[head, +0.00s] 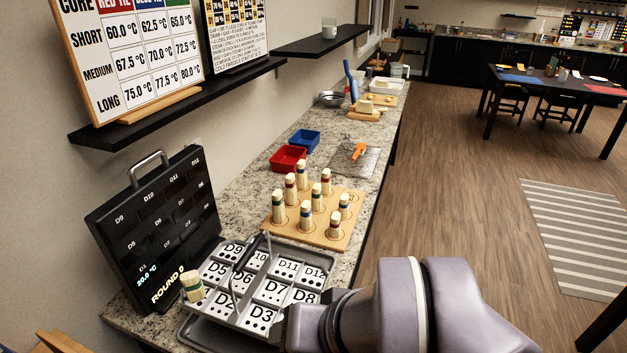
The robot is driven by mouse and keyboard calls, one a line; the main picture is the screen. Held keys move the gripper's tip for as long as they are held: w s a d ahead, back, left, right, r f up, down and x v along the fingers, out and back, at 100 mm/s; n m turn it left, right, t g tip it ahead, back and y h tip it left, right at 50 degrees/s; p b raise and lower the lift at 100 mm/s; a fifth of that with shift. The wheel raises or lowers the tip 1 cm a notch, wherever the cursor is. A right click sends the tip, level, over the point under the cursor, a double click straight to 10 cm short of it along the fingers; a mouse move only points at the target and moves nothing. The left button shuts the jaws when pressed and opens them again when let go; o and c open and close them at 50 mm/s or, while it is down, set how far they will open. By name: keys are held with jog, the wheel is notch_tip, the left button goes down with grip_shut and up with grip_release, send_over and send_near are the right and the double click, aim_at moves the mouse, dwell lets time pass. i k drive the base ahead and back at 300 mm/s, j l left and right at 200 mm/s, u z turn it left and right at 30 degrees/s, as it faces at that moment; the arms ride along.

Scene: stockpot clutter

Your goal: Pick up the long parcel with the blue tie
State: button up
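Several pale cylindrical parcels with coloured ties stand upright on a wooden board in the head view. The left row looks tallest: a green-tied parcel (278,208) in front, a red-tied parcel (290,188) in the middle, and a parcel with a dark, apparently blue tie (302,174) at the back. My gripper's fingertips cannot be made out.
The numbered tray (262,318) with an arched handle sits before the wooden board (352,200). One parcel (193,287) stands in its left part. A black display case (150,225) stands left. Red (288,158) and blue (304,141) bins lie behind the board.

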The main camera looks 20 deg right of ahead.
aim_at(302, 176)
jog(key=i+l+u, duration=0.2)
jog(key=l, duration=0.6)
jog(key=i+l+u, duration=0.2)
jog(key=l, duration=0.65)
jog(key=l+u, duration=0.25)
jog(key=l, duration=0.6)
jog(key=i+l+u, duration=0.2)
jog(key=i, duration=0.3)
jog(key=i+l+u, duration=0.15)
jog(key=i+l, duration=0.35)
